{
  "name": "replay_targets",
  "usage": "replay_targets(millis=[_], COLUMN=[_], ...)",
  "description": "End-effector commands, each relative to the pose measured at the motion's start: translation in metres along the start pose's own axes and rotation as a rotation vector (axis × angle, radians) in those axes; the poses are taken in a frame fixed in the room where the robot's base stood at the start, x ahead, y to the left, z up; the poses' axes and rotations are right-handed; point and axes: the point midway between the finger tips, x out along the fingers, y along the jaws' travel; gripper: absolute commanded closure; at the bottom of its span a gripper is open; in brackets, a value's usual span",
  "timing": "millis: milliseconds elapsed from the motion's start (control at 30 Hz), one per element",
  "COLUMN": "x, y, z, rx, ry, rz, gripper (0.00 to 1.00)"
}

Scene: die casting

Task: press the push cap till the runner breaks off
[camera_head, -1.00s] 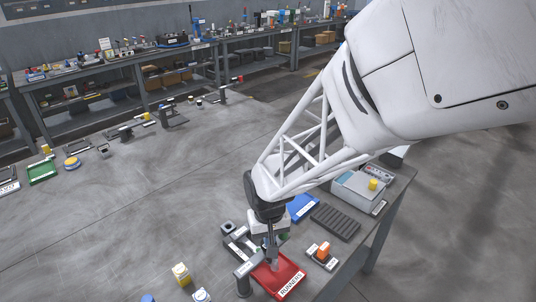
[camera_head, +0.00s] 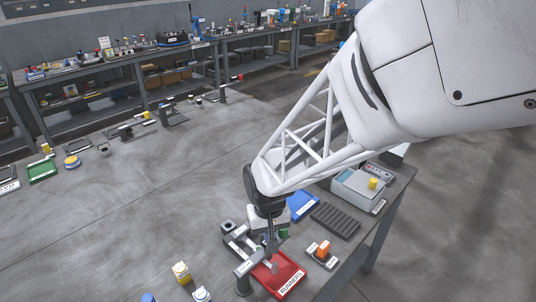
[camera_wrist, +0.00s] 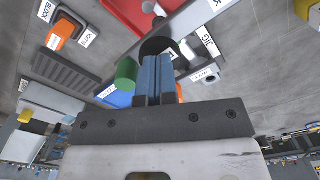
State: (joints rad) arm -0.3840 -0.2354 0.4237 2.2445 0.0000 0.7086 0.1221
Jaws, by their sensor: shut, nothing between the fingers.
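My gripper (camera_wrist: 155,78) is shut, with its two blue fingers side by side and nothing between them. In the head view my gripper (camera_head: 271,246) points down over the jig by the red tray. A dark round cap (camera_wrist: 158,46), likely the push cap, lies right at the fingertips in the wrist view. The fingers partly cover it, and I cannot tell whether they touch it. The grey jig (camera_wrist: 195,18) carries a JIG label and runs beside the cap. The red tray (camera_head: 287,273) is labelled RUNNERS. A grey rounded piece (camera_head: 275,267) shows at the tray; I cannot tell whether it is the runner.
A green cylinder (camera_wrist: 127,72) stands close beside my fingers. A blue tray (camera_head: 303,206), a dark ribbed rack (camera_head: 335,221) and an orange block (camera_head: 323,248) are to the right.

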Motion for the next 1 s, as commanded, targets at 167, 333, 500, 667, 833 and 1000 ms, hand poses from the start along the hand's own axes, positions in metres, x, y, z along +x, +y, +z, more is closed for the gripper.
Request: replay_targets(millis=[167, 333, 500, 667, 833, 1000], x=[-0.011, -0.02, -0.029, -0.039, -0.048, -0.057], y=[0.0, 0.0, 0.0, 0.0, 0.0, 0.0], z=[0.0, 0.0, 0.0, 0.0, 0.0, 0.0], rx=[0.0, 0.0, 0.0, 0.0, 0.0, 0.0], ry=[0.001, 0.001, 0.001, 0.002, 0.001, 0.0], rz=[0.0, 0.0, 0.0, 0.0, 0.0, 0.0], gripper=[1.0, 1.0, 1.0, 1.0, 1.0, 1.0])
